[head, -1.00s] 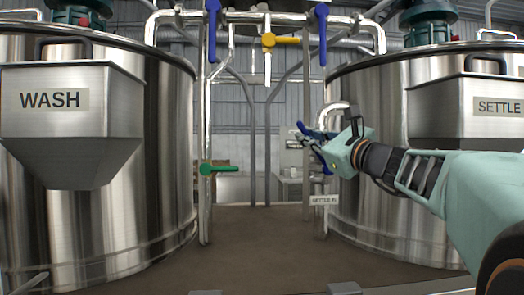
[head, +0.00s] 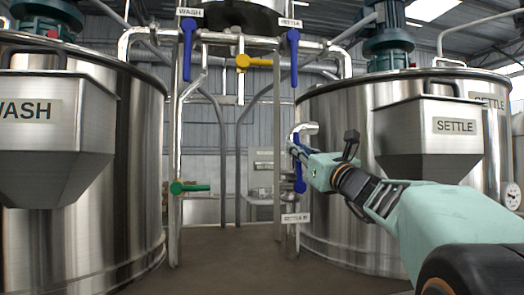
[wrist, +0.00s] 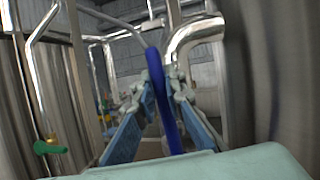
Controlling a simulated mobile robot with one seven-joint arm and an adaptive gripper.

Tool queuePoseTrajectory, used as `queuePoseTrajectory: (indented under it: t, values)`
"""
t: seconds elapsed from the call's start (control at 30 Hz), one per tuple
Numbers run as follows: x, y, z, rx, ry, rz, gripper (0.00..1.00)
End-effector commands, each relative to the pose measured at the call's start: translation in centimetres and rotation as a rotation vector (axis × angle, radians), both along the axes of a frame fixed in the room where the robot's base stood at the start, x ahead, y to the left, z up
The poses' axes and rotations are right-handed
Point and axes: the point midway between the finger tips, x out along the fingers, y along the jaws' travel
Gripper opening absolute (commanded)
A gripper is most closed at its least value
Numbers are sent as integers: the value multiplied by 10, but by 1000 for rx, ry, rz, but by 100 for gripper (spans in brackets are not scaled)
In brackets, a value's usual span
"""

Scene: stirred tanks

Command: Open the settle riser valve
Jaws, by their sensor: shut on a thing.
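The settle riser valve's blue handle (head: 300,182) is on the slim pipe left of the SETTLE tank, above a small label that seems to read SETTLE R (head: 295,218). My gripper (head: 296,150) reaches it from the right. In the wrist view the blue handle (wrist: 156,75) stands nearly upright between the two fingers of my gripper (wrist: 160,92), which are shut on it. The handle looks roughly in line with its pipe. The valve body is mostly hidden behind the fingers and handle.
The SETTLE tank (head: 335,215) stands close at the right, the WASH tank (head: 140,190) at the left. Two blue handles (head: 188,52) (head: 294,60) hang from the upper pipe, with a yellow handle (head: 258,62) between them. A green handle (head: 190,188) is lower left. The floor between the tanks is clear.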

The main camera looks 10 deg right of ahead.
Motion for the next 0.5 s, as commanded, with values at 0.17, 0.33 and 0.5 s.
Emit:
queuePoseTrajectory:
  t: [0.17,0.33,0.5]
  values:
    - [-1,0,2,2,-4,-1,0]
    - [-1,0,2,1,-4,-1,0]
    - [0,0,2,1,-2,-1,29]
